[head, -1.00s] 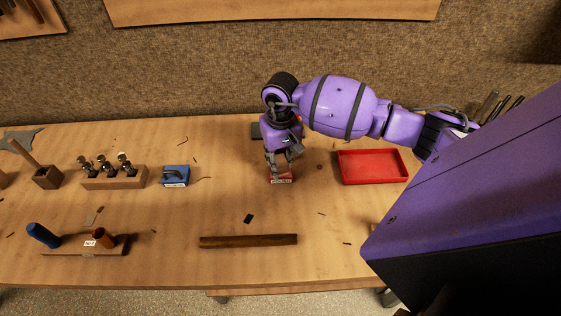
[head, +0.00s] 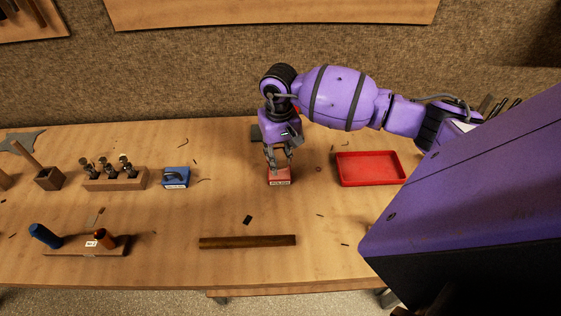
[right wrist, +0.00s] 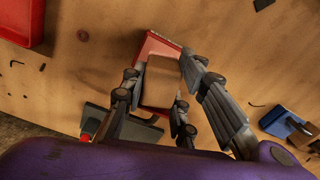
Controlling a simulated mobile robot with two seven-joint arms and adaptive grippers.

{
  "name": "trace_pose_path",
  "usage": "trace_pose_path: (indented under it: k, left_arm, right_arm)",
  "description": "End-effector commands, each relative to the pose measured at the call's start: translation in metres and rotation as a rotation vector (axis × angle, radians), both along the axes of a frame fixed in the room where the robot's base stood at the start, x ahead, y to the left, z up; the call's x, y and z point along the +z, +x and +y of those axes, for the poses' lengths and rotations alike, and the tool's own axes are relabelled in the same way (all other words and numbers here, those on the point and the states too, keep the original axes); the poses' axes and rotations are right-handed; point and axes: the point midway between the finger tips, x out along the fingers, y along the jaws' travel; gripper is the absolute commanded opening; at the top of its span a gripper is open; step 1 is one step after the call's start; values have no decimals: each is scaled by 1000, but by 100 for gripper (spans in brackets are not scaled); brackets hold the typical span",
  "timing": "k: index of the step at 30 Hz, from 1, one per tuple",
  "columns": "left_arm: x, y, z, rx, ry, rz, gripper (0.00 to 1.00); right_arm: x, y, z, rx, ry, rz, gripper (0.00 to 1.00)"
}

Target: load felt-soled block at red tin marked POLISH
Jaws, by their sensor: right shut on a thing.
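The red tin marked POLISH (head: 280,180) stands on the bench in front of my right gripper (head: 278,160). In the right wrist view, that gripper (right wrist: 160,93) is shut on a brown block (right wrist: 161,82), held between its fingers. The red tin (right wrist: 157,46) shows behind the block, partly covered by it. The block's underside is hidden, so I cannot tell whether it touches the tin. My left gripper is not in view.
A red tray (head: 371,181) lies empty to the right. A blue tin (head: 175,183) and a wooden rack (head: 115,183) stand left. A dark wooden bar (head: 247,242) lies in front. Bench around the tin is mostly clear.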

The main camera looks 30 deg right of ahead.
Motion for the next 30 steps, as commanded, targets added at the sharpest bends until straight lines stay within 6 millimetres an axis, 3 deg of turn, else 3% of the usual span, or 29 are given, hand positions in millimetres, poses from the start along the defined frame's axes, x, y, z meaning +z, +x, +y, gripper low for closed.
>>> trace_pose_path:
  k: [13,30]
  left_arm:
    - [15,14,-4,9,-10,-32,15]
    - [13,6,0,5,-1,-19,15]
  right_arm:
    - [36,1,0,-1,0,-4,6]
    - [38,0,0,-1,1,-1,6]
